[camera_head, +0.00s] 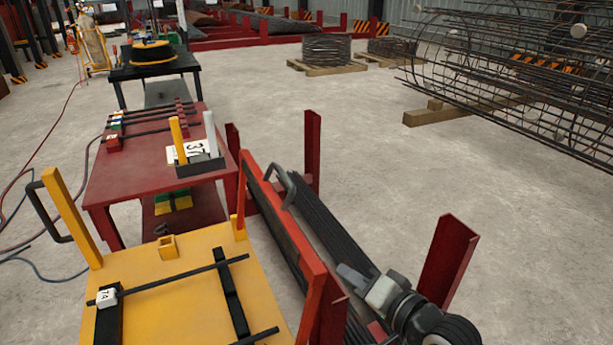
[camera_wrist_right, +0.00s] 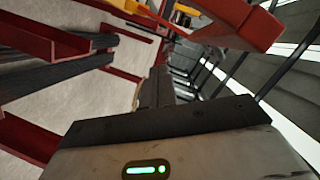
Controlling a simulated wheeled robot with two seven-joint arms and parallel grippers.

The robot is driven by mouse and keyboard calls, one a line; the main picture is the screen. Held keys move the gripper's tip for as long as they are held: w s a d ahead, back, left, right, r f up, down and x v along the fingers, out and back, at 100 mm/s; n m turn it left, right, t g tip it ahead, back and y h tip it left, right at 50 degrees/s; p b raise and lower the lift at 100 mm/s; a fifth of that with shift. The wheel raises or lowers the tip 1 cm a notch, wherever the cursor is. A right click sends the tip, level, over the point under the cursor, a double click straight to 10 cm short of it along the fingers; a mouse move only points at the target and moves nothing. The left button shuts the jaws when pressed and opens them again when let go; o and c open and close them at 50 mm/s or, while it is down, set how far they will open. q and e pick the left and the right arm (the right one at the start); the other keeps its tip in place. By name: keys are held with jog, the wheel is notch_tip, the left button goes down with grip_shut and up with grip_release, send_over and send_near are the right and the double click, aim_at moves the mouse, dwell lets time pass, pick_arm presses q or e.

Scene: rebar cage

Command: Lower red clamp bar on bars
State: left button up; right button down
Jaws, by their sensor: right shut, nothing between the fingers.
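The long red clamp bar (camera_head: 285,220) runs along the left side of the dark bundle of bars (camera_head: 335,235), beside the yellow table. A grey curved handle (camera_head: 289,184) sticks out from its far part over the bars. My right gripper (camera_head: 348,274) is shut and empty, over the near part of the bundle and to the right of the clamp bar, apart from the handle. In the right wrist view, my gripper fingers (camera_wrist_right: 157,88) are together, with a red beam (camera_wrist_right: 235,22) above right and dark bars (camera_wrist_right: 60,67) at left. My left gripper is not in view.
Upright red posts (camera_head: 450,258) (camera_head: 312,150) stand right of the bars. A yellow table (camera_head: 200,275) with black rods is at left, a red table (camera_head: 125,180) behind it. The rebar cage (camera_head: 520,75) lies at the far right. The floor between is clear.

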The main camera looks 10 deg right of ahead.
jog(key=w+d+r+m+t, duration=0.1)
jog(key=w+r+m, duration=0.1)
jog(key=r, duration=0.3)
jog(key=w+d+r+m+t+y, duration=0.1)
jog(key=w+d+r+m, duration=0.1)
jog(key=r, duration=0.4)
jog(key=shift+w+d+m+p, duration=0.3)
jog(key=shift+w+m+p, duration=0.1)
jog(key=shift+w+m, duration=0.5)
jog(key=shift+w, duration=0.1)
jog(key=w+a+p, duration=0.2)
jog(key=w+a, duration=0.6)
jog(key=shift+w+a, duration=0.15)
